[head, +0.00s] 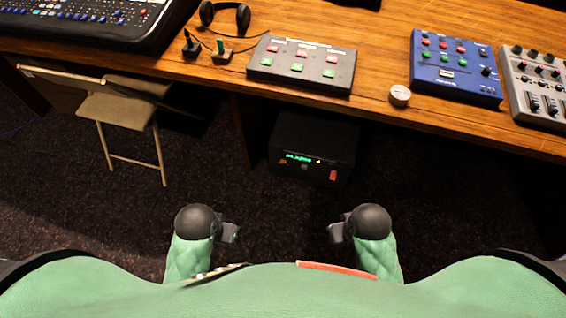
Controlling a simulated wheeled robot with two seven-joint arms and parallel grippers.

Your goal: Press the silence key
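No key can be read as the silence key, because the labels are too small. A dark grey button box (303,87) lies on the desk, with red keys on its far row and green keys on its near row. A blue box (455,90) to its right also carries coloured keys. My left gripper (231,233) and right gripper (337,233) are low in front of my body, well short of the desk and apart from everything. Both are small and dark, so their finger opening does not show.
The wooden desk (380,40) also holds a mixing console (90,40), headphones (224,16), small switches (221,52), a round dial (399,95) and a grey mixer (540,88). A black unit (316,142) with a green display stands underneath. A folding chair (125,108) is at left.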

